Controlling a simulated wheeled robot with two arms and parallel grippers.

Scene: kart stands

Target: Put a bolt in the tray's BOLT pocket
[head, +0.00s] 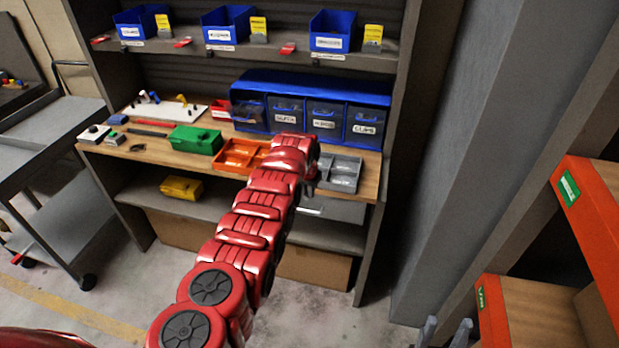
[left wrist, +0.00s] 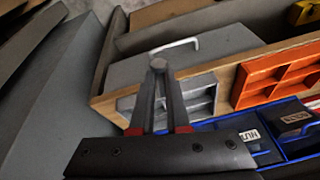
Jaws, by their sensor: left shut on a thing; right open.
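My left gripper (head: 311,186) reaches over the grey tray (head: 346,172) at the right end of the bench; my red arm hides part of both. In the left wrist view its fingers (left wrist: 163,84) are shut on a small grey round-headed thing, which looks like a bolt (left wrist: 158,63). It appears above the grey tray (left wrist: 203,96), near its edge; I cannot tell the height. The orange tray (head: 238,153) stands beside it, divided into compartments. No BOLT pocket label is readable. My right gripper (head: 445,333) is open at the bottom edge, far from the bench.
A blue bin unit (head: 308,88) with labelled drawers stands behind the trays. A green box (head: 195,139), a red bin (head: 221,109) and a white board (head: 164,110) are further left. Blue bins (head: 332,30) line the upper shelf. An orange-edged shelf unit (head: 590,215) stands right.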

